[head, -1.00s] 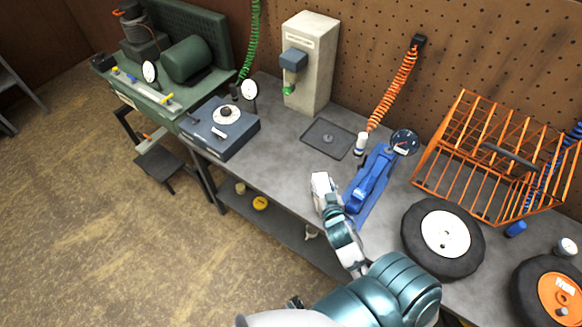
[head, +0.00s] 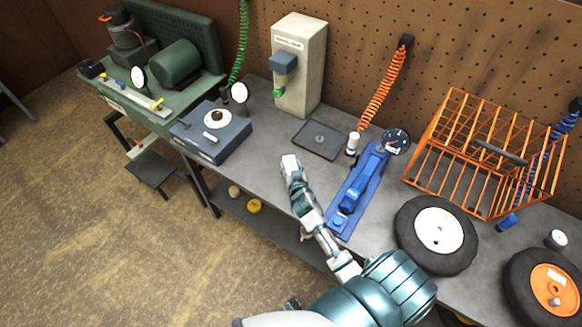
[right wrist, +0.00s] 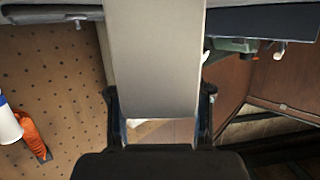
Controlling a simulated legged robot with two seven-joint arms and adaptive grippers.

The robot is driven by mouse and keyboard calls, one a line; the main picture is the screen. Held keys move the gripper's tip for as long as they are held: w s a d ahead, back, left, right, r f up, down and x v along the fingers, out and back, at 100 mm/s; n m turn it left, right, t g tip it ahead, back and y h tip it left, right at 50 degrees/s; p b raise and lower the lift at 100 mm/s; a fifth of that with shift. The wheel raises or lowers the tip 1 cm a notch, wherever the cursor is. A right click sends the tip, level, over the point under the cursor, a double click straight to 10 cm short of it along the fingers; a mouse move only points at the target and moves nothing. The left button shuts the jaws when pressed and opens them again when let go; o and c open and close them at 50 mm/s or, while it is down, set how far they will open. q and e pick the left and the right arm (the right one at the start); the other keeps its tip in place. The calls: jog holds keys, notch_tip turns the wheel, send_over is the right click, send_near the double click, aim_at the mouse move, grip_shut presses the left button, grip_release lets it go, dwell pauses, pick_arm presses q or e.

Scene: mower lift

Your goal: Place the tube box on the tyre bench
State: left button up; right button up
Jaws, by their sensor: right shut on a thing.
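The tube box (head: 290,162) is a small pale box at the end of my right gripper (head: 293,179) in the head view. In the right wrist view the tube box (right wrist: 155,55) fills the middle as a plain grey-white face between the two dark fingers of my right gripper (right wrist: 158,112), which is shut on it. The tyre bench (head: 262,178) is a long grey worktop along the pegboard. The box shows over its front part, left of the blue tool; I cannot tell its height above the top. My left gripper is not in view.
A blue lever tool (head: 352,195) lies right of my arm. A white-hubbed tyre (head: 440,232), an orange-hubbed tyre (head: 552,288) and an orange wire rack (head: 480,150) fill the right. A dark flat tray (head: 318,140), a beige dispenser (head: 300,65) and a blue-grey box (head: 210,133) stand behind and left.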

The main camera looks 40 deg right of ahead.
jog(key=o, duration=1.3)
jog(key=shift+a, duration=0.1)
jog(key=shift+s, duration=0.15)
jog(key=v, duration=1.2)
jog(key=shift+a+r, duration=0.1)
